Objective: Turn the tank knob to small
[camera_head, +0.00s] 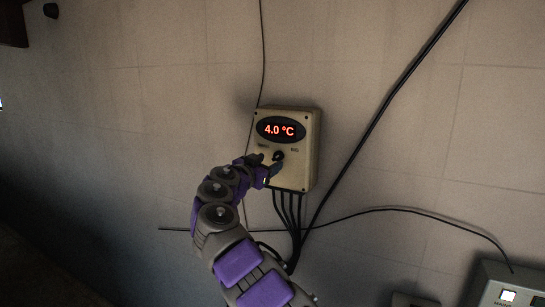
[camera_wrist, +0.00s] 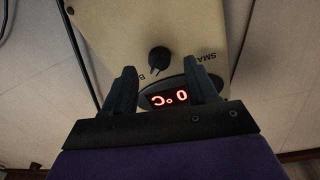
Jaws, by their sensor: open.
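The tank knob (camera_wrist: 159,56) is a small black dial on the beige control box (camera_head: 300,150). In the wrist view its pointer tips toward the letter B, while the letters SMA show on the right, upside down. My gripper (camera_head: 270,163) is open in front of the box's lower half. In the wrist view its two dark fingers (camera_wrist: 158,66) appear on either side of the knob, with nothing held. I cannot tell how far the fingertips are from the box.
Several black cables (camera_head: 288,212) leave the bottom of the box. A thick dark pipe (camera_head: 390,100) runs diagonally to its right. A grey switch box (camera_head: 512,284) is at the lower right. The tiled wall left of the box is mostly clear.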

